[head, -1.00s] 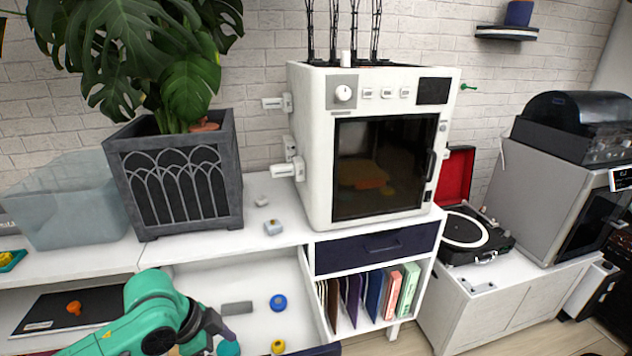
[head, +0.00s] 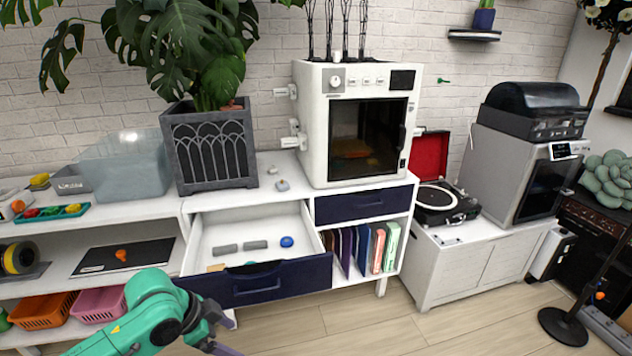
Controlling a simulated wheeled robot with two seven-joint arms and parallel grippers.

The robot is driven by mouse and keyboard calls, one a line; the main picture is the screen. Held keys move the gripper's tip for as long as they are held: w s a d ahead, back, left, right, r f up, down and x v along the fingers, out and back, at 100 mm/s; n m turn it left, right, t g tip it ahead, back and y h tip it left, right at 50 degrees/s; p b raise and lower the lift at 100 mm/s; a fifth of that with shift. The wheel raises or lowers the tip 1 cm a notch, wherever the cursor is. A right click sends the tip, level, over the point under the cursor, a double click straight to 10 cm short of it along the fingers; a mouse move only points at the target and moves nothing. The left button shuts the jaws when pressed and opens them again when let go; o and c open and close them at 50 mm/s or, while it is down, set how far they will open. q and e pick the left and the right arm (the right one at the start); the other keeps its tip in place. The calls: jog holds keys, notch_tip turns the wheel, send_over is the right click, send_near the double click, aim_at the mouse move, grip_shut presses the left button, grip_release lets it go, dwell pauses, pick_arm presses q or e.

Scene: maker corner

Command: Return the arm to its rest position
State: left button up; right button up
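My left arm (head: 150,310) is green with a dark wrist and comes in from the bottom left of the head view. Its gripper (head: 226,349) is at the bottom edge, in front of the open drawer and below its front; its fingers are mostly cut off, so whether it is open or shut does not show. My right gripper is not in view. The open drawer (head: 262,288) has a navy front with a dark handle. Inside lie grey blocks (head: 226,249), a blue round piece (head: 287,241) and a small orange-tan piece (head: 216,267).
A white 3D-printer-like cabinet (head: 312,125) and a planter (head: 210,150) stand on the white shelf unit. Orange (head: 42,311) and pink (head: 98,304) baskets sit low at left. A turntable (head: 446,205) is at right. The wooden floor in front (head: 370,325) is clear.

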pick_arm(q)
jog(key=w+a+f+n+t+y+p, duration=0.1)
jog(key=w+a+f+n+t+p, duration=0.15)
jog(key=w+a+f+n, duration=0.55)
jog(key=s+a+f+n+y+p, duration=0.1)
jog(key=s+a+f, duration=0.25)
jog(key=f, duration=0.45)
jog(key=s+a+f+y, duration=0.15)
jog(key=s+f, duration=0.25)
jog(key=f, duration=0.4)
jog(key=s+d+f+g, duration=0.1)
jog(key=s+f, duration=0.4)
jog(key=s, duration=0.6)
jog(key=s+d+f+g+p, duration=0.1)
jog(key=s+f, duration=0.4)
jog(key=s, duration=0.5)
jog(key=s+d+f+n+g+p, duration=0.1)
jog(key=s+d+f+g, duration=0.1)
jog(key=s, duration=0.9)
notch_tip(320, 180, down, 3)
jog(key=shift+s+d+r+y, duration=0.1)
jog(key=shift+s+d+y, duration=0.25)
jog(key=shift+d+y, duration=0.15)
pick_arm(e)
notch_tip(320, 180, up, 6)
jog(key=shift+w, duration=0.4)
